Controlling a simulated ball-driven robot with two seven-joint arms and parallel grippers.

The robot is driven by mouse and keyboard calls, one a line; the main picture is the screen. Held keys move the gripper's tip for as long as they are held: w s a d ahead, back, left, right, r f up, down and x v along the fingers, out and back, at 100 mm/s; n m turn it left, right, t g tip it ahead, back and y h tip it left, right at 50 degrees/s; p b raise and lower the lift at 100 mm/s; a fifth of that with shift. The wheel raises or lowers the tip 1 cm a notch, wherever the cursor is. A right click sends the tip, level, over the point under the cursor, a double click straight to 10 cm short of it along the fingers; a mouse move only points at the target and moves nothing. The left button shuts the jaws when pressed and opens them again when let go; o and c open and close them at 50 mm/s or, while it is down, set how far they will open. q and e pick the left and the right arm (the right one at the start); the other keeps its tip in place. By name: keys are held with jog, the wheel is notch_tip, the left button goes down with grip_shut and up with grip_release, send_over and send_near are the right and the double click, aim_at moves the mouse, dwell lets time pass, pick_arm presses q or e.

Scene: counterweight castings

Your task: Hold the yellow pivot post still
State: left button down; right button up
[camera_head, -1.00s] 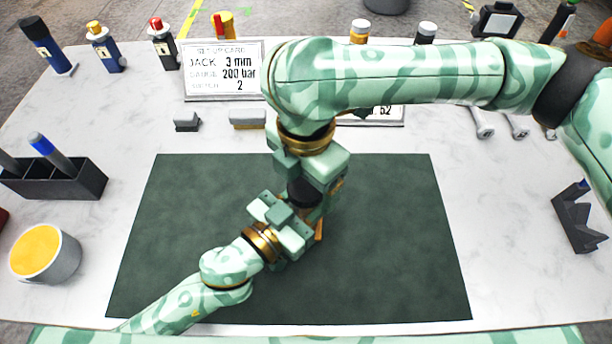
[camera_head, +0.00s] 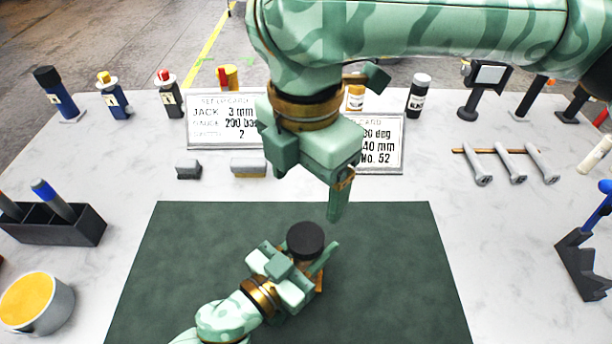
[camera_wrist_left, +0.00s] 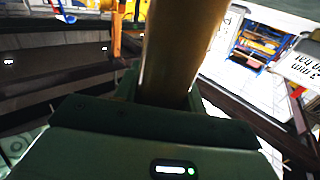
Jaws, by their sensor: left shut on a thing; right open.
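My left gripper (camera_head: 312,262) is shut on an upright post over the dark green mat (camera_head: 390,285). The post has a round dark top (camera_head: 305,240), and an orange-brown part shows low beside the jaws. In the left wrist view the yellow-brown shaft of the pivot post (camera_wrist_left: 180,50) stands between the jaws. My right gripper (camera_head: 335,195) is open and points down, above and behind the post, apart from it. The foot of the post is hidden by my left gripper.
Two printed cards (camera_head: 225,120) stand behind the mat, with two small blocks (camera_head: 248,168) before them. A black holder (camera_head: 55,228) and a yellow-filled bowl (camera_head: 38,303) stand left. Grey tools (camera_head: 510,163) and a dark stand (camera_head: 580,262) are right. The mat's right part is clear.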

pick_arm(q)
jog(key=shift+r, duration=0.1)
jog(key=c, duration=0.7)
grip_release()
jog(key=shift+c, duration=0.2)
jog(key=b+v, duration=0.1)
jog(key=v, duration=1.5)
jog(key=shift+a, duration=0.15)
